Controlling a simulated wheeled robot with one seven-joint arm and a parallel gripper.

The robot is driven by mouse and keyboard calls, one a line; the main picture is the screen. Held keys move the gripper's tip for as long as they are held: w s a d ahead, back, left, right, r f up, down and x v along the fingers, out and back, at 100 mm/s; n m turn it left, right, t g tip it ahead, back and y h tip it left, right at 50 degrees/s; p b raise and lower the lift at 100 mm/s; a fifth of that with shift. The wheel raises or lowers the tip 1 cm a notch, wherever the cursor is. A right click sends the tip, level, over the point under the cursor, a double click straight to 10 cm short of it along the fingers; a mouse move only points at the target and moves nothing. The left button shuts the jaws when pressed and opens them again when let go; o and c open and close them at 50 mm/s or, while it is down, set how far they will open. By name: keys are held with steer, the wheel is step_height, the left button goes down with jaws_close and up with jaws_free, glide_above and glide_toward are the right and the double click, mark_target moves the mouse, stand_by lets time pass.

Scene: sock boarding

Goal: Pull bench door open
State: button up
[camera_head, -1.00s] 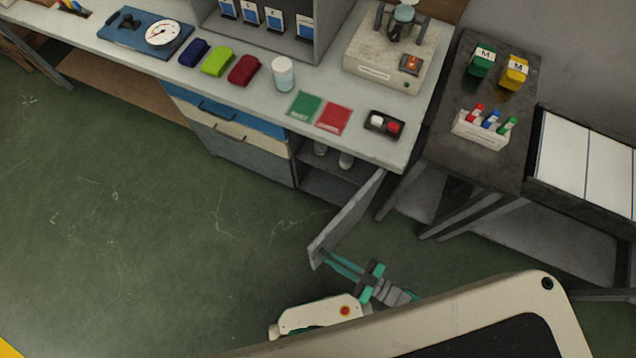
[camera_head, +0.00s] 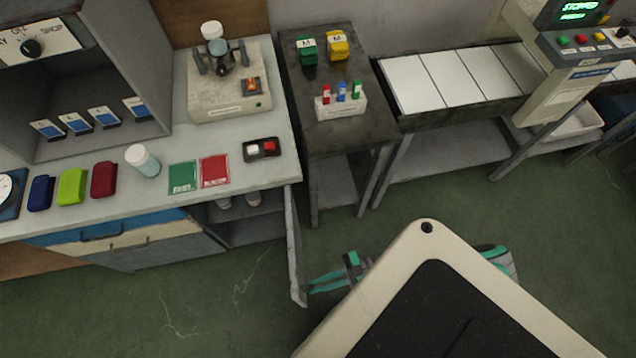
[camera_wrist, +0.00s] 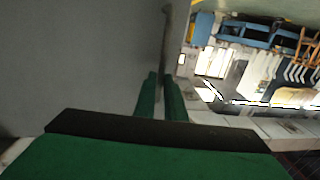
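The bench door (camera_head: 293,250) is a grey panel standing swung out at the right end of the bench, roughly square to its front. The cupboard opening (camera_head: 247,222) behind it is exposed. My gripper (camera_head: 312,284) reaches from the right to the door's outer face near its free edge. In the wrist view the door (camera_wrist: 80,55) fills the left. There the two green fingers of my gripper (camera_wrist: 163,95) stand close together on either side of a thin upright grey bar (camera_wrist: 167,40), apparently the door handle. The exact contact is partly hidden by the fingers.
The bench top (camera_head: 275,185) holds a red-and-white button box (camera_head: 262,149) and cards above the door. A dark side table (camera_head: 345,130) and a conveyor (camera_head: 450,85) stand to the right. Open green floor (camera_head: 210,300) lies left of the door.

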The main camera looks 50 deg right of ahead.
steer(key=o, duration=0.3)
steer(key=v, duration=1)
steer(key=shift+s+d, duration=0.15)
steer(key=shift+d, duration=0.25)
steer(key=s+a+r+m+t+h, duration=0.1)
steer(key=a+r+m+t+h, duration=0.25)
steer(key=a, duration=0.45)
steer(key=s+a+r+m+t+h, duration=0.15)
steer(key=a+r+h, duration=0.25)
steer(key=a, duration=0.4)
steer(key=w+a+r+m+h, duration=0.2)
steer(key=w+r+m+h, duration=0.1)
steer(key=r, duration=0.6)
steer(key=w+a+r+m+t+h, duration=0.1)
steer(key=w+a+r+m+h, duration=0.2)
steer(key=r, duration=0.7)
steer(key=w+m+h, duration=0.1)
steer(key=w+h, duration=0.1)
steer(key=w, duration=0.1)
steer(key=shift+w+r+t, duration=0.2)
steer(key=shift+w+t, duration=0.1)
steer(key=shift+a, duration=0.15)
